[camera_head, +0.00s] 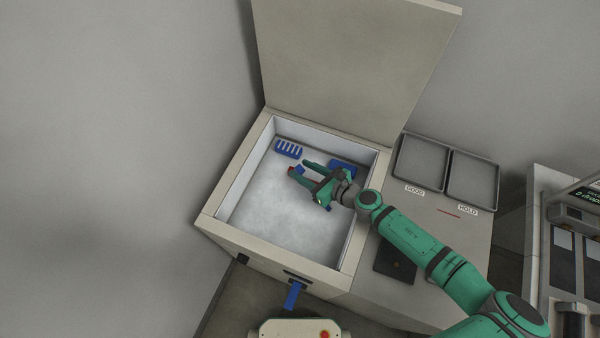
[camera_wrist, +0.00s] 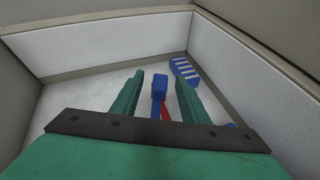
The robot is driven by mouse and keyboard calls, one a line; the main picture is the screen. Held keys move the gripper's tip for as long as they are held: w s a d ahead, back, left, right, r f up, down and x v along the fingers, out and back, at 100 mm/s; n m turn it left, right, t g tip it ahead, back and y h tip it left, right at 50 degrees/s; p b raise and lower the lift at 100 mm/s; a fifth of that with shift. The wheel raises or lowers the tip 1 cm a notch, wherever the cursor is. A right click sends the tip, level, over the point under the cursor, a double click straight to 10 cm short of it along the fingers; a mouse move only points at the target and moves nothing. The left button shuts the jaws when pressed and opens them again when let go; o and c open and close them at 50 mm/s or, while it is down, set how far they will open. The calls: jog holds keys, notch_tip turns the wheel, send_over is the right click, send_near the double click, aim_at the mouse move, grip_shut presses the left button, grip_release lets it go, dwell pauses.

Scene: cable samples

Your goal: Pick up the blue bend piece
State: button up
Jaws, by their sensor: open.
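A blue piece (camera_wrist: 159,86) stands between my fingers in the wrist view, with a red part (camera_wrist: 165,113) beside its lower end. It looks like the bend piece, but its bend cannot be made out. My gripper (camera_wrist: 160,78) is open, with one green finger on each side of the piece and gaps between. In the head view my gripper (camera_head: 297,168) reaches down into the open white-lined box (camera_head: 232,190), and a little red (camera_head: 292,170) shows at its fingers. The hand hides most of the piece there.
A blue slotted rack (camera_head: 288,148) lies in the box's back left corner, and another blue item (camera_head: 342,165) at the back right. The box walls enclose the arm's end. The raised lid (camera_head: 350,60) stands behind. Two grey trays (camera_head: 421,163) (camera_head: 472,180) lie right.

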jog(key=shift+w+a+f, duration=0.3)
jog(key=shift+w+a, duration=0.1)
jog(key=shift+a, duration=0.05)
jog(key=shift+c, duration=0.6)
grip_shut()
jog(key=shift+r, duration=0.1)
